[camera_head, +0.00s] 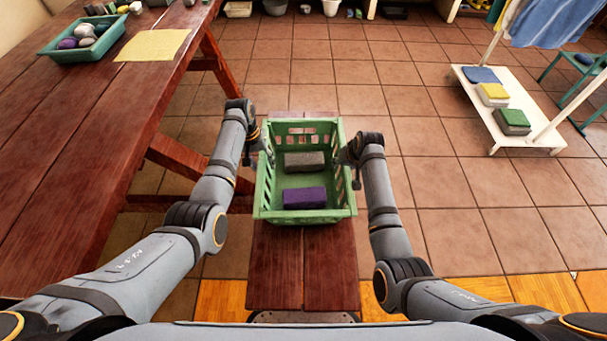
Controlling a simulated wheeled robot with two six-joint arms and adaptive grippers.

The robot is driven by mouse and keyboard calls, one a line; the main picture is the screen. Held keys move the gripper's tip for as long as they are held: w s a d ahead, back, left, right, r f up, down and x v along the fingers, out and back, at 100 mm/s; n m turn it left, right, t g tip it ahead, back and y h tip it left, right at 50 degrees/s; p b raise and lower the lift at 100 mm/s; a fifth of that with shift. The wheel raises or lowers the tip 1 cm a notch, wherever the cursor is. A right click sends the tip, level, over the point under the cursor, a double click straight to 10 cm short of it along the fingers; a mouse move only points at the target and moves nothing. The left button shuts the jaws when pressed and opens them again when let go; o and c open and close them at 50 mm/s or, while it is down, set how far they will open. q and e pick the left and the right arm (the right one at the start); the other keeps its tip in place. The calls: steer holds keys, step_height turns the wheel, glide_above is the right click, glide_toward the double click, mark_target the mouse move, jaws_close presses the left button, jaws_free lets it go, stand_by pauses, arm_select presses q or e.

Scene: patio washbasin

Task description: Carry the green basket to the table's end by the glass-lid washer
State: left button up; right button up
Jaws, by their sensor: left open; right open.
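The green basket (265,200) is upright over a red wooden bench (275,265) in front of me, and appears to rest on it. It holds a grey folded cloth (304,161) and a purple folded cloth (304,198). My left gripper (264,143) is open at the basket's left side, near the rim. My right gripper (346,156) is open at its right side, near the rim. The fingers are small and partly hidden, so contact is unclear. The red wooden table (105,120) stands at the left. No glass-lid washer is recognizable in view.
A teal tray (57,56) with several rounded items and a yellow cloth (153,45) lie on the table's far part. A white rack (545,138) with folded cloths stands at the right. Tiled floor (440,165) is clear between bench and rack.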

arm_select(q)
jaws_close()
arm_select(e)
jaws_close()
arm_select(q)
steer(key=shift+a, duration=0.2)
arm_select(e)
steer(key=shift+d+r, duration=0.1)
steer(key=shift+d, duration=0.05)
